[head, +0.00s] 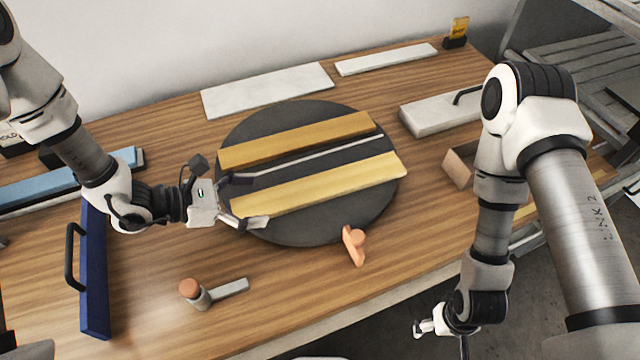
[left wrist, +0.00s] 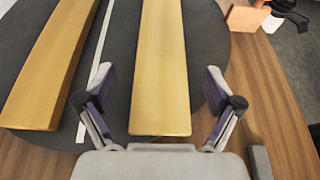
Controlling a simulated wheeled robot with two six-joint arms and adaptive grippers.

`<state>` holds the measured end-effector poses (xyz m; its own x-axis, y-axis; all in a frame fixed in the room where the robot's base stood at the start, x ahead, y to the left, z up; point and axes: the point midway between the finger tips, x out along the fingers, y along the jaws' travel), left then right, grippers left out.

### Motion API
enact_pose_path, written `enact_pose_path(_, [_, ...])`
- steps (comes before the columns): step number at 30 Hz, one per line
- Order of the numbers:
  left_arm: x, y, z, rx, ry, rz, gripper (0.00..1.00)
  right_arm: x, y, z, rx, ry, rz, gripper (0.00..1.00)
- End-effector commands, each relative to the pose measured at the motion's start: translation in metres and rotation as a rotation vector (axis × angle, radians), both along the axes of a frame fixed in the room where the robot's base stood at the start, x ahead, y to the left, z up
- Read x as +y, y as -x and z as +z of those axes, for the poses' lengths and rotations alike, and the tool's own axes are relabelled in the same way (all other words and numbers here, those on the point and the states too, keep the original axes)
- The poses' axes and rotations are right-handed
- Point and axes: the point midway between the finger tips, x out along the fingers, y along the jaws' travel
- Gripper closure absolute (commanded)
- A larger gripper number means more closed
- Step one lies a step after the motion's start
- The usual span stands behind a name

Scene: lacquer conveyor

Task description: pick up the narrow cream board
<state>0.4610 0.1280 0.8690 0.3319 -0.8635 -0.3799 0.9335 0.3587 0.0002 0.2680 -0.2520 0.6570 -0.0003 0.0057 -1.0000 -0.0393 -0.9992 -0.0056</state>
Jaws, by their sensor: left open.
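A pale yellow, cream-like narrow board (head: 322,186) lies on the front half of a dark round disc (head: 300,235). In the left wrist view the board (left wrist: 160,60) runs straight away from me, its near end between the fingers. My left gripper (head: 250,202) is open at the board's left end, one finger on each side, apart from it in the left wrist view. Whether the fingers are level with the board is unclear. My right gripper (head: 432,327) hangs low beyond the table's front edge; its jaws are too small to read.
A darker amber board (head: 295,140) and a thin white strip (head: 315,155) lie behind the pale one. White boards (head: 268,88) lie at the back. A blue handled bar (head: 95,270), a grey-handled tool (head: 228,288) and an orange piece (head: 354,246) surround the disc.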

Motion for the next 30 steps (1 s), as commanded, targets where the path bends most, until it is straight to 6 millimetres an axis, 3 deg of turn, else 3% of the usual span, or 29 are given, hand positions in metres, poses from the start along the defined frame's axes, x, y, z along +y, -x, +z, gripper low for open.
enact_pose_path(6, [-0.029, -0.008, -0.012, 0.003, -0.004, -0.005, 0.08, 0.0, 0.0, 0.006, -0.001, 0.0, 0.0, 0.16])
enact_pose_path(14, [-0.031, -0.01, -0.013, 0.001, -0.001, -0.001, 0.08, 0.0, 0.0, 0.006, 0.0, 0.0, 0.0, 0.16])
enact_pose_path(20, [-0.031, -0.01, -0.013, 0.001, -0.002, -0.001, 0.79, 0.0, 0.0, 0.006, 0.0, 0.0, 0.0, 0.16])
enact_pose_path(21, [-0.031, -0.01, -0.013, 0.001, -0.002, -0.002, 0.83, 0.0, 0.0, 0.006, 0.0, 0.0, 0.0, 0.16])
enact_pose_path(30, [-0.031, -0.01, -0.012, 0.001, -0.002, -0.002, 0.83, 0.0, 0.0, 0.006, 0.0, 0.0, 0.0, 0.16])
